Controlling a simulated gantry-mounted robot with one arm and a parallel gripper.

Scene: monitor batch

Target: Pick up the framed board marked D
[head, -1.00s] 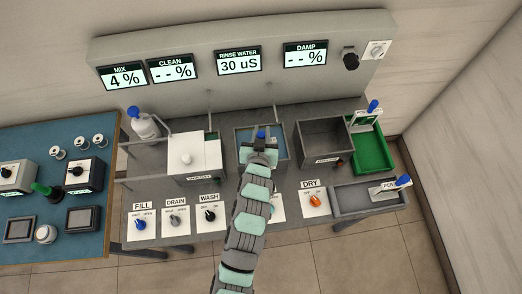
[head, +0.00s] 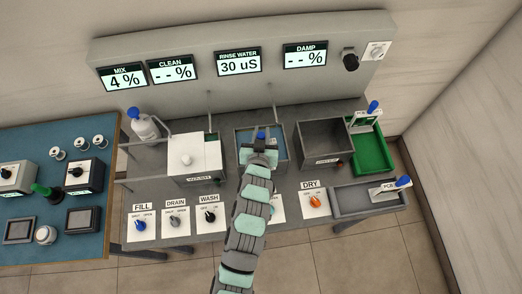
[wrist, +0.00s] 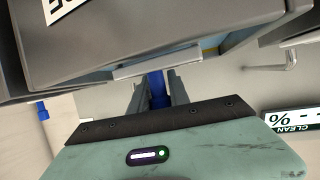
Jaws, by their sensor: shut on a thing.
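My gripper (head: 262,143) is over the middle tank (head: 282,141), which has a blue interior. In the wrist view, its two fingers (wrist: 158,92) are closed on a blue handle (wrist: 157,84). A light grey bar (wrist: 158,63) lies just beyond the handle. The handle's blue top (head: 261,135) also shows in the head view. My gripper and the tank hide whatever is below, so I cannot read a letter on it. Another blue-handled board (head: 366,117) stands at the green tray, and one more (head: 392,187) lies at the grey tray; their letters are too small to read.
A white-lidded wash unit (head: 199,155) stands left of the middle tank. An empty grey box (head: 325,133), the green tray (head: 371,150) and the grey tray (head: 350,199) are at the right. Switches line the front edge, including the orange dry knob (head: 315,201).

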